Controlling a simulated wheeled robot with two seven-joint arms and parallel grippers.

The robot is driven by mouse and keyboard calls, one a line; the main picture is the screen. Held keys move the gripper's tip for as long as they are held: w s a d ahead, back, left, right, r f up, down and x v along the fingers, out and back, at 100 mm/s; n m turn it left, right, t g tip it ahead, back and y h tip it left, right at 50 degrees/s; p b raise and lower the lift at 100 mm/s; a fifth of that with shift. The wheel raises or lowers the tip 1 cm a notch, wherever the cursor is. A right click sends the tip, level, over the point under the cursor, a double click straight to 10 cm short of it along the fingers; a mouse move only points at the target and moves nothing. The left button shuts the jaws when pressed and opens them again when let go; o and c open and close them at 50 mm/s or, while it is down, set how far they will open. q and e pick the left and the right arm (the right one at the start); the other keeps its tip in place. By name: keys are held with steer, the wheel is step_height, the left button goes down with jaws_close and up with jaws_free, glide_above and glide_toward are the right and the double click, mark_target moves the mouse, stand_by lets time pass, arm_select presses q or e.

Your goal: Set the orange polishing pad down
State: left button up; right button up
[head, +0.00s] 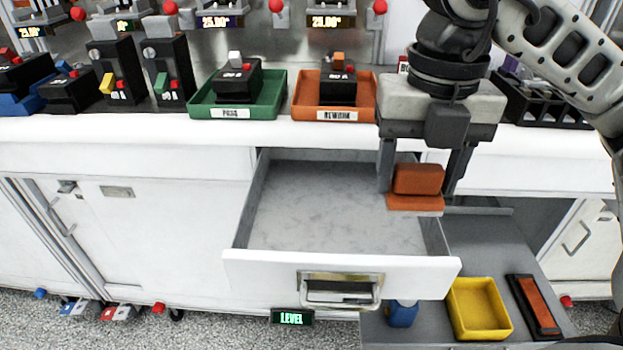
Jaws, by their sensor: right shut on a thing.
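The orange polishing pad (416,181) is a small block with a wider, flat lower layer. My right gripper (418,188) points down and is shut on it, one finger on each side. The pad appears over the right side of an open, empty drawer (330,208); I cannot tell its exact height or whether it touches anything. My left gripper is not in view.
The white counter above holds a green tray (230,113) and an orange tray (334,114), each with a black breaker. On the lower grey shelf (490,243) are a yellow tray (478,308), a black holder with an orange strip (536,305) and a blue object (402,313).

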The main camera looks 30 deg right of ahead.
steer(key=w+f, duration=0.3)
steer(key=w, duration=0.1)
steer(key=w+f, duration=0.3)
steer(key=w, duration=0.1)
steer(key=w+a+f, duration=0.1)
steer(key=w+f, duration=0.1)
steer(key=w, duration=0.3)
steer(key=shift+w+f, duration=0.1)
steer(key=shift+f, duration=0.3)
steer(key=shift+w+f, duration=0.2)
steer(key=shift+f, duration=0.05)
steer(key=shift+w+f, duration=0.2)
steer(key=shift+f, duration=1.55)
steer(key=shift+f, duration=0.1)
steer(key=shift+f, duration=0.15)
steer(key=o, duration=0.9)
steer(key=shift+o, duration=0.2)
step_height(320, 180, up, 13)
steer(key=shift+f+p, duration=0.2)
steer(key=shift+p, duration=0.2)
